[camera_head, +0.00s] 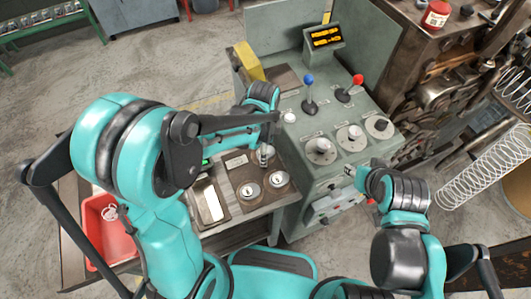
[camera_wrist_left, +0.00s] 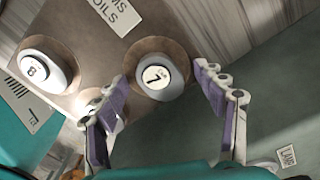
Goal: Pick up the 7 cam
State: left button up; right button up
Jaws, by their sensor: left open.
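The 7 cam (camera_wrist_left: 153,79) is a grey, rounded piece with a pale face marked 7, seated on a round brown pad in the left wrist view. My left gripper (camera_wrist_left: 162,82) is open, one finger on each side of the cam in this view. I cannot tell whether either finger touches it. A second numbered cam (camera_wrist_left: 42,66) sits to the left on its own pad. In the head view my left gripper (camera_head: 264,156) is over the side table, and two cams (camera_head: 249,190) (camera_head: 279,179) show in front of it. My right gripper (camera_head: 352,172) is at the machine's front; its jaws are too small to read.
The grey-green machine (camera_head: 290,155) stands right of the table, with a blue-knobbed lever (camera_head: 308,90), a red-knobbed lever (camera_head: 351,88) and several dials on top. A red bin (camera_head: 97,240) is at the left. A large spring (camera_head: 482,168) is at the right.

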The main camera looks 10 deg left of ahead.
pick_arm(q)
jog(key=c, duration=1.4)
jog(key=shift+r, duration=0.15)
